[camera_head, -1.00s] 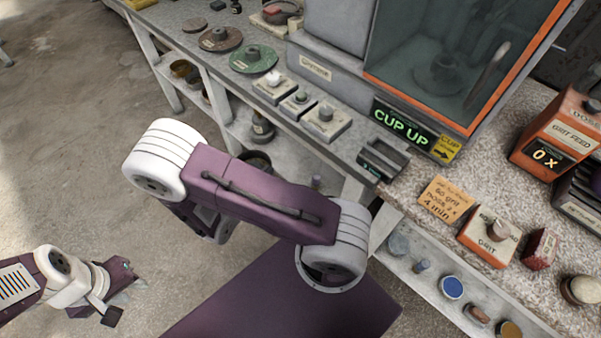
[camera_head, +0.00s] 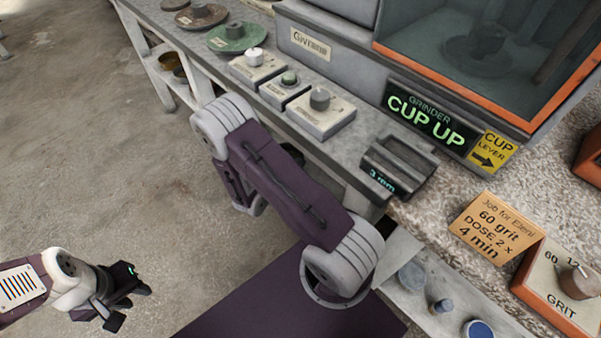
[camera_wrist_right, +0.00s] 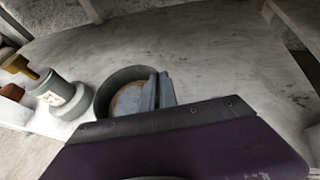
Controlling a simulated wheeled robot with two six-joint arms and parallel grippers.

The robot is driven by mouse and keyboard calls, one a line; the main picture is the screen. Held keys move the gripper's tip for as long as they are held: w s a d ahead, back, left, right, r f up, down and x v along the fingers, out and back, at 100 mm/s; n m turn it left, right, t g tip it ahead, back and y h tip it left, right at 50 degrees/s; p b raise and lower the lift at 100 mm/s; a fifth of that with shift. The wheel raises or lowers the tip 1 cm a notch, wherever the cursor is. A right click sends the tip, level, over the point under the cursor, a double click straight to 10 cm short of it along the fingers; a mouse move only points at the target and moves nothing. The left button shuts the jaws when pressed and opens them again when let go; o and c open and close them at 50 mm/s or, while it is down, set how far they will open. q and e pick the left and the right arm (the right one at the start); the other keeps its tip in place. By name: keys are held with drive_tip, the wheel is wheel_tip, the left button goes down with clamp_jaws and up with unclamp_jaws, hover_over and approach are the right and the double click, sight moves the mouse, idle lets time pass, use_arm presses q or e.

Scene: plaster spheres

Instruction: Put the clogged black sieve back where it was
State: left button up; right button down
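In the right wrist view the black sieve (camera_wrist_right: 106,95) is a dark round ring with a tan, coated mesh, partly hidden by my purple wrist housing. My right gripper (camera_wrist_right: 160,88) shows as two grey fingers close together at the sieve's right rim, one overlapping the inside of the ring; they look closed on the rim. A pale surface lies below; whether the sieve touches it I cannot tell. In the head view my right arm hides this gripper. My left gripper (camera_head: 128,300) hangs open and empty over the floor at lower left.
A grey labelled pot (camera_wrist_right: 62,97) stands left of the sieve. The bench carries knob boxes (camera_head: 320,112), a green disc (camera_head: 233,40), a grey slotted holder (camera_head: 398,165) and an orange note card (camera_head: 492,228). The grinder's sign (camera_head: 431,115) reads CUP UP. Pale surface right of the sieve is clear.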

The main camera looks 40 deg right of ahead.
drive_tip(key=x, duration=0.2)
drive_tip(key=shift+w+d+f, duration=0.15)
drive_tip(key=shift+d+f, duration=0.1)
drive_tip(key=shift+d, duration=0.05)
drive_tip(key=shift+f+b, duration=1.5)
drive_tip(key=shift+f, duration=0.7)
drive_tip(key=c, duration=1.6)
unclamp_jaws()
drive_tip(key=shift+r, duration=0.1)
drive_tip(key=shift+c, duration=0.2)
